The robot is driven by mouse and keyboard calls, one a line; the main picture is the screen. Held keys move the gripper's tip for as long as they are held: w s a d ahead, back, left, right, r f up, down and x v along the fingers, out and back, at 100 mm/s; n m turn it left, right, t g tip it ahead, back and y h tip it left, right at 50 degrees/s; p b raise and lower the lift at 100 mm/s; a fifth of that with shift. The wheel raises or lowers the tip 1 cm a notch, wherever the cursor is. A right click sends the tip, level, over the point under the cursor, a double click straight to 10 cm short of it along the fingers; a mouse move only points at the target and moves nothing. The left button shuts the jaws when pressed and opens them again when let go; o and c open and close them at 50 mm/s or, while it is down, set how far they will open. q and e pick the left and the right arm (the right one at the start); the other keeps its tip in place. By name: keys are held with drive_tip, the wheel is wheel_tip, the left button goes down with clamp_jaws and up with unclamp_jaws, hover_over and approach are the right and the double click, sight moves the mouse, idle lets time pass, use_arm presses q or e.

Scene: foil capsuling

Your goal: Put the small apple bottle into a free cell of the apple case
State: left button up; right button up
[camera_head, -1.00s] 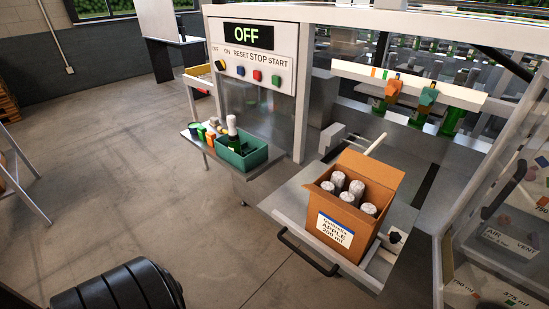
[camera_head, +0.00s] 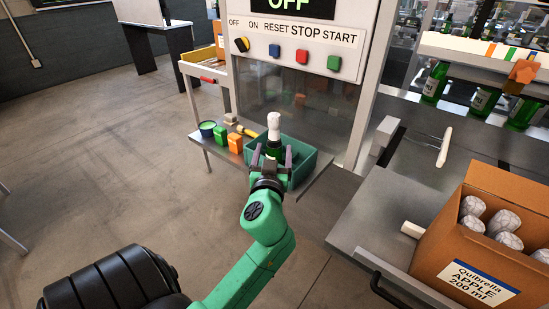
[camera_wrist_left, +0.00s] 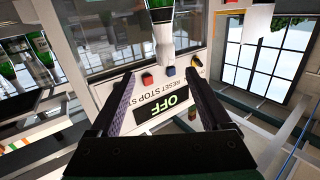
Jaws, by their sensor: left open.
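A green bottle with a white foil top (camera_head: 273,124) stands upright in the green bin (camera_head: 307,170) on the small side shelf. It also shows in the left wrist view (camera_wrist_left: 165,35), upside down, just beyond the fingertips. Its label cannot be read. My left gripper (camera_head: 272,158) is open, with its fingers on either side of the bottle's line in the head view; it also shows in the left wrist view (camera_wrist_left: 160,85). The brown apple case (camera_head: 442,244), labelled "APPLE 200 ml", stands at the right with several foil-topped bottles inside. Its cells are partly hidden. My right gripper is out of view.
A green box (camera_head: 220,135), an orange box (camera_head: 235,143) and a round tub (camera_head: 207,128) stand left of the bin. The button panel (camera_head: 294,48) rises behind it.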

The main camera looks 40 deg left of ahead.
sight(274, 121)
use_arm(q)
drive_tip(key=p+x, duration=0.2)
drive_tip(key=x, duration=0.2)
drive_tip(key=r+p+x, duration=0.1)
drive_tip(key=p+x, duration=0.1)
drive_tip(key=x, duration=0.3)
drive_tip(key=a+r+p+x, duration=0.1)
drive_tip(key=p+x, duration=0.1)
drive_tip(key=x, duration=0.3)
drive_tip(key=shift+s+a+r, duration=0.1)
drive_tip(key=c, duration=0.3)
clamp_jaws()
idle(0.5)
